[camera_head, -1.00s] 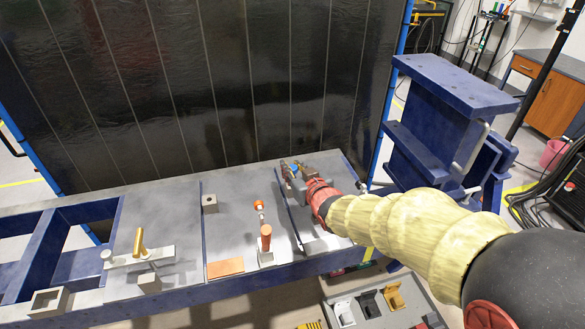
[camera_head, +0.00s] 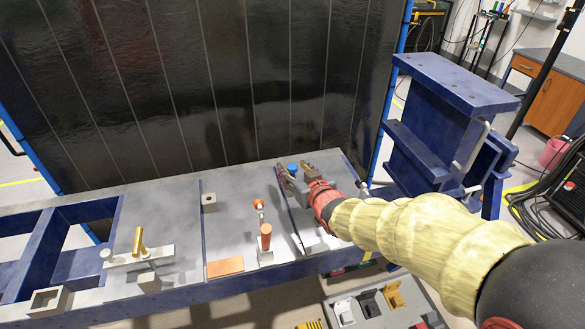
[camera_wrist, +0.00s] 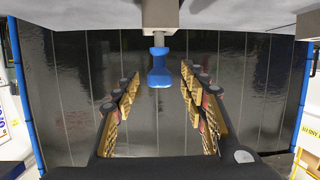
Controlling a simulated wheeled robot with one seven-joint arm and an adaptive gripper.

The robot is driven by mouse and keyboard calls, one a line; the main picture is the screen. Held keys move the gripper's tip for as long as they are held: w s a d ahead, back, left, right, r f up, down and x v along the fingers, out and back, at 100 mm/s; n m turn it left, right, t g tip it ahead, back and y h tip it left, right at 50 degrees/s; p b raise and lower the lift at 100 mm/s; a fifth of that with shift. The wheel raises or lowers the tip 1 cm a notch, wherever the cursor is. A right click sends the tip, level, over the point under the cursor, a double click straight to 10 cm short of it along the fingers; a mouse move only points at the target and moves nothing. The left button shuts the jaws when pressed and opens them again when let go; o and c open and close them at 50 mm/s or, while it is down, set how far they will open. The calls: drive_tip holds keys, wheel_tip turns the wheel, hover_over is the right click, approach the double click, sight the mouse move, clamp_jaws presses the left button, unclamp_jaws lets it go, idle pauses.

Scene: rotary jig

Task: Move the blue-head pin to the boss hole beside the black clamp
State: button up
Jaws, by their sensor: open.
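My gripper (camera_wrist: 160,75) is open, with one finger on each side of the blue head and clear gaps between. In the head view the blue head (camera_head: 293,166) shows between the fingers of my gripper (camera_head: 295,170) at the right end of the bench. The pin's shank and its boss are mostly hidden there. I cannot pick out a black clamp for sure.
A grey block with a hole (camera_head: 210,203) stands mid-bench. An orange plate (camera_head: 225,266) lies near the front edge. A dark panel (camera_head: 200,90) rises behind the bench.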

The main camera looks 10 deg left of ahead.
drive_tip(key=v, duration=1)
drive_tip(key=shift+s+d+r, duration=0.15)
drive_tip(key=shift+s, duration=0.1)
